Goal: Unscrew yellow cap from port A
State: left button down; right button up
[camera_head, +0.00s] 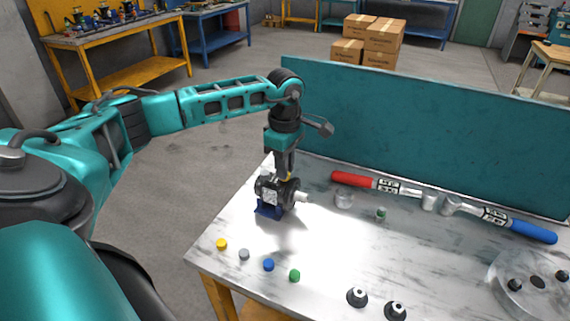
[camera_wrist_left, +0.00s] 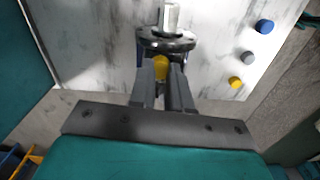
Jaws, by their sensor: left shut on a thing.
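The hydraulic motor (camera_head: 277,191) stands on a blue stand (camera_head: 268,209) near the left end of the table. It is dark, with a pale shaft pointing right. My left gripper (camera_head: 286,176) reaches down onto the top of the motor. In the left wrist view the gripper (camera_wrist_left: 163,72) is shut on the yellow cap (camera_wrist_left: 161,66), which sits between its fingertips at the motor. The cap shows only as a sliver of yellow in the head view (camera_head: 289,176). I cannot tell whether its thread is still engaged. My right gripper is not in view.
Loose yellow (camera_head: 222,244), grey (camera_head: 244,254), blue (camera_head: 268,265) and green (camera_head: 295,275) caps lie along the front left. A red-handled tool (camera_head: 365,181) and a blue-handled tool (camera_head: 510,223) lie before the teal back panel (camera_head: 430,135).

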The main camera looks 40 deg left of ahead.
pick_arm(q)
jog(key=n+p, duration=0.1)
jog(key=n, duration=0.3)
jog(key=shift+n, duration=0.3)
jog(key=shift+n, duration=0.4)
jog(key=n, duration=0.4)
jog(key=c, duration=1.2)
grip_release()
jog(key=shift+r, duration=0.1)
